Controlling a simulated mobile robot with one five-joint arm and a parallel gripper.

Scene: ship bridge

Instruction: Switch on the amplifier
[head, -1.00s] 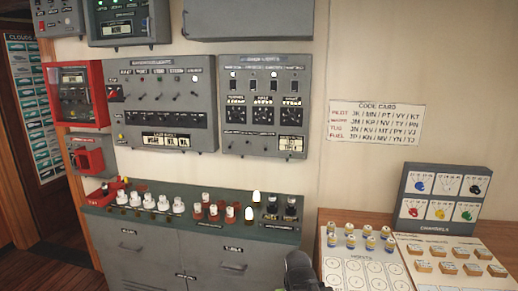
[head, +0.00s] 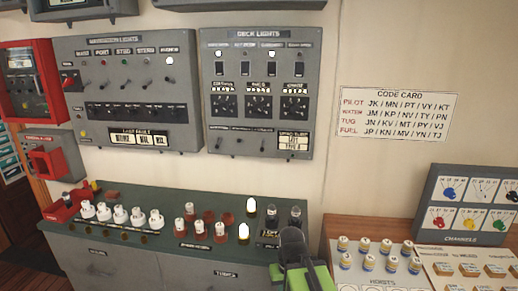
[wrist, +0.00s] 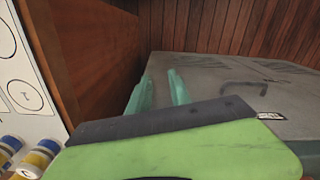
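No unit in view carries a label that I can read as amplifier, so I cannot tell which it is. My gripper (wrist: 159,86) shows in the wrist view as two teal fingers standing apart with nothing between them, by the grey cabinet's side. In the head view my green and dark arm is at the bottom, in front of the cabinet's right end; the fingertips cannot be made out. The navigation lights panel (head: 128,88) and deck lights panel (head: 262,90), with switches and knobs, hang on the wall. A red-framed box (head: 28,85) hangs at the far left.
The grey cabinet (head: 150,262) carries several white and red lamps on its green top. A wooden table (head: 350,230) at right holds several small jars (head: 392,262) and the channels box (head: 465,200). A code card (head: 398,113) is on the wall.

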